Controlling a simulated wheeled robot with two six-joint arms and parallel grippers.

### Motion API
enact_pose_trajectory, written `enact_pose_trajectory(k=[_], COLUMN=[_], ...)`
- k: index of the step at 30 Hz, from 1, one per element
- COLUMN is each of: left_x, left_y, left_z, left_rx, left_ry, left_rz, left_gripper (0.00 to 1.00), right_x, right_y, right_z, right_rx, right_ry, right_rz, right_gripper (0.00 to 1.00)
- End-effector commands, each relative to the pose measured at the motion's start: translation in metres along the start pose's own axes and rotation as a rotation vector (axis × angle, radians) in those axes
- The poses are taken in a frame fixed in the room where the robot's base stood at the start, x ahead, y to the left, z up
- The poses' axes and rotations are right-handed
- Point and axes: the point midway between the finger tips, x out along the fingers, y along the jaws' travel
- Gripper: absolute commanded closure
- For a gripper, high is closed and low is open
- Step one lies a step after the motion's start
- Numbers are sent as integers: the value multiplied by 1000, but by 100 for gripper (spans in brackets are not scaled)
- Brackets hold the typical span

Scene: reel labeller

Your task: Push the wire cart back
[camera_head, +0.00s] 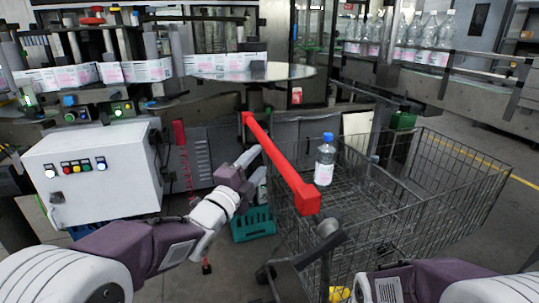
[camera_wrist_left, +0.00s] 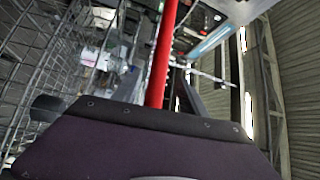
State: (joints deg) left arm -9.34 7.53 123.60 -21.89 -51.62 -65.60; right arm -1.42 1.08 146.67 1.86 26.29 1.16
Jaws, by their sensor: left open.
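The wire cart (camera_head: 430,210) is a dark mesh basket with a red handle bar (camera_head: 280,165) along its left side. A clear bottle (camera_head: 325,160) with a blue cap and a label stands upright in it. My left gripper (camera_head: 254,165) is open beside the red bar, at its left in the head view. I cannot tell whether the fingers touch the bar. My right gripper is out of view.
A white control box (camera_head: 95,175) with coloured buttons stands at the left. A teal crate (camera_head: 253,223) sits on the floor beside the cart. A labelling machine with a round table (camera_head: 290,72) is behind, and a bottle conveyor (camera_head: 450,85) is at the back right. Floor is clear at the right.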

Motion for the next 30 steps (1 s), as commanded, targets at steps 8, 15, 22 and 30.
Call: enact_pose_trajectory(k=[8,15,22,30], left_x=[57,78,78,78], left_y=[1,1,1,1], left_z=[0,0,0,0], left_rx=[-1,-1,-1,-1], left_ry=[0,0,-1,-1], left_rz=[1,2,2,3], left_gripper=[50,50,55,100], right_x=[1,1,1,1], right_y=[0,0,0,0], right_z=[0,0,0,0], right_rx=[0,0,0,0], right_ry=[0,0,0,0], right_rz=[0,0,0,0], right_gripper=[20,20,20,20])
